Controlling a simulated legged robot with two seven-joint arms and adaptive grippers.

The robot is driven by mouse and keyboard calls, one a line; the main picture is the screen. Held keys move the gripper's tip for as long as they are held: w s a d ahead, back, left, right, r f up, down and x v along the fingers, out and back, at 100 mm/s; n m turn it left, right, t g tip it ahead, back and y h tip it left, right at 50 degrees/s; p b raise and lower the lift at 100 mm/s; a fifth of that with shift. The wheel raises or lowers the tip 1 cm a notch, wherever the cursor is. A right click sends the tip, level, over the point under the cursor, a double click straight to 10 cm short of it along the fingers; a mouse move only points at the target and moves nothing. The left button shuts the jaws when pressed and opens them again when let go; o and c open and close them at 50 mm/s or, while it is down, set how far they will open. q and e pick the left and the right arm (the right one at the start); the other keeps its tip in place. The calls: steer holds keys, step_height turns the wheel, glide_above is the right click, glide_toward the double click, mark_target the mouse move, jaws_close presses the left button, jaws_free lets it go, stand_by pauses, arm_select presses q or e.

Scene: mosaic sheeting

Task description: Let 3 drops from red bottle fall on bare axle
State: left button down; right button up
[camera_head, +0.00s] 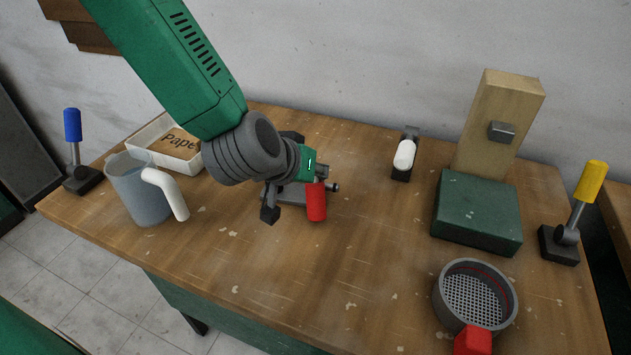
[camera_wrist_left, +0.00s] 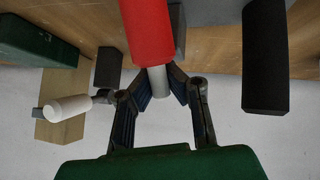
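The red bottle (camera_head: 316,202) is a red cylinder with a narrow grey end, beside my left gripper above the middle of the table. A short metal rod (camera_head: 333,187), perhaps the bare axle, sticks out right of the bottle from a grey mount; gripper and bottle partly hide this mount. No drops show. My right gripper is out of view.
A jug (camera_head: 140,195) and a paper tray (camera_head: 151,136) stand left. A blue lever (camera_head: 72,126) and a yellow lever (camera_head: 590,182) flank the table. A white-topped piece (camera_head: 404,154), green block (camera_head: 478,212) and sieve (camera_head: 474,292) stand right. The front middle is clear.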

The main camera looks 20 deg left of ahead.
arm_select(q)
steer(key=shift+f+t+y+b, duration=0.1)
steer(key=shift+t+y+b, duration=0.2)
steer(key=shift+t+b, duration=0.35)
step_height(320, 180, up, 5)
steer(key=p, duration=0.5)
